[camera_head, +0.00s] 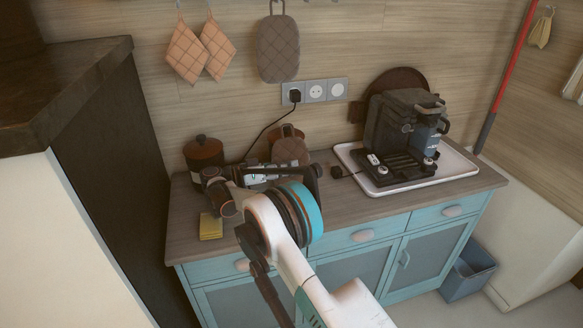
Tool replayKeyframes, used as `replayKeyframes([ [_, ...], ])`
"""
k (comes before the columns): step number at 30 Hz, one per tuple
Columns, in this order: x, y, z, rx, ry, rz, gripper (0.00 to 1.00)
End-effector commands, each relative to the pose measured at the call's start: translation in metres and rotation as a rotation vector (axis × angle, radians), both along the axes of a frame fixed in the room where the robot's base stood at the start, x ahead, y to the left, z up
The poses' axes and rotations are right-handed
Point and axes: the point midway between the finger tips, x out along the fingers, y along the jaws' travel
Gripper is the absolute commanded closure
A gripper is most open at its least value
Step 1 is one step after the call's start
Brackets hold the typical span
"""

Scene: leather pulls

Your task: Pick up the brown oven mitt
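Two orange quilted pot holders (201,48) hang left of the mitt. A brown lidded jar (204,154) and yellow sponge (211,226) stand left on the counter. A coffee machine (404,133) on a white tray (455,167) fills the right. A black cord (262,128) runs from the socket.

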Motion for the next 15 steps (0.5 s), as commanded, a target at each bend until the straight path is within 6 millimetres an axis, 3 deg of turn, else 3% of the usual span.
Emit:
replayKeyframes([
  [8, 0.0, 0.0, 0.005, 0.0, 0.0, 0.0, 1.0],
  [15, 0.0, 0.0, 0.035, 0.0, 0.0, 0.0, 1.0],
])
